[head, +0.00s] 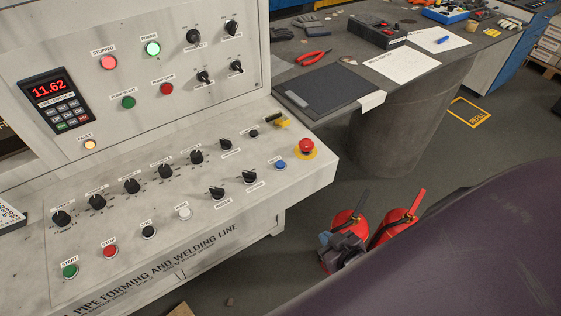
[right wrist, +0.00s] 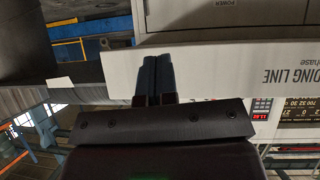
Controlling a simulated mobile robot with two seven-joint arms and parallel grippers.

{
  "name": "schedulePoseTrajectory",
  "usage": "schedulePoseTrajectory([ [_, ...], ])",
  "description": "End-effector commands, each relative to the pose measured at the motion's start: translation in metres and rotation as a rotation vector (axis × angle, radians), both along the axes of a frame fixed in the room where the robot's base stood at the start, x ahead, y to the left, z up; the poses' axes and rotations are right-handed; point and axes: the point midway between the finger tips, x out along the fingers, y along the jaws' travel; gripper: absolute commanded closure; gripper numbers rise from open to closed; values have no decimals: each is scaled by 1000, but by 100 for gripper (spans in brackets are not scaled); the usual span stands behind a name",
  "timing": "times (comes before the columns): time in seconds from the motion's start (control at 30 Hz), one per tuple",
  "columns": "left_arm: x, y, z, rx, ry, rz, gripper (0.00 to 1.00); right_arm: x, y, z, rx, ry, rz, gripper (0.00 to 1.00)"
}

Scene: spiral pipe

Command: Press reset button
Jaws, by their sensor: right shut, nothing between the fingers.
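The control desk (head: 240,215) has a sloped panel with several buttons. A blue button (head: 280,164) sits near its right end, left of the red emergency stop (head: 306,147). A white button (head: 183,212) and a black button (head: 149,231) are in the front row, beside the red stop button (head: 109,251) and green start button (head: 70,270). I cannot firmly read which label says reset. My right gripper (right wrist: 154,78) is shut and empty in the right wrist view, its dark blue fingertips close to the desk's pale edge. My left gripper is not in view.
The upright panel shows a red display (head: 49,89), lit red and green lamps, and a lit amber fault lamp (head: 90,144). Red fire extinguishers (head: 397,222) stand on the floor right of the desk. A grey worktable (head: 440,65) with tools is behind.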

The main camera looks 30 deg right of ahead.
Motion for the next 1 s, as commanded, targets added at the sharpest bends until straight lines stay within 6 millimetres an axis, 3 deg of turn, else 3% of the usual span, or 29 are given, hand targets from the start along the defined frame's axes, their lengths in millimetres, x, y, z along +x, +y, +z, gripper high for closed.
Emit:
schedulePoseTrajectory([
  [0.17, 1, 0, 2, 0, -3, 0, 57, 3, -1, 3, -2, -6, 2, 100],
  [0.37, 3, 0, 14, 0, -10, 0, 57, 38, -1, 34, -24, -77, 40, 100],
  [0.7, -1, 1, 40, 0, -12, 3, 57, 130, 0, 129, -252, -280, 229, 100],
  [1.0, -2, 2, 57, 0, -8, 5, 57, 191, 9, 229, -548, -570, 398, 100],
])
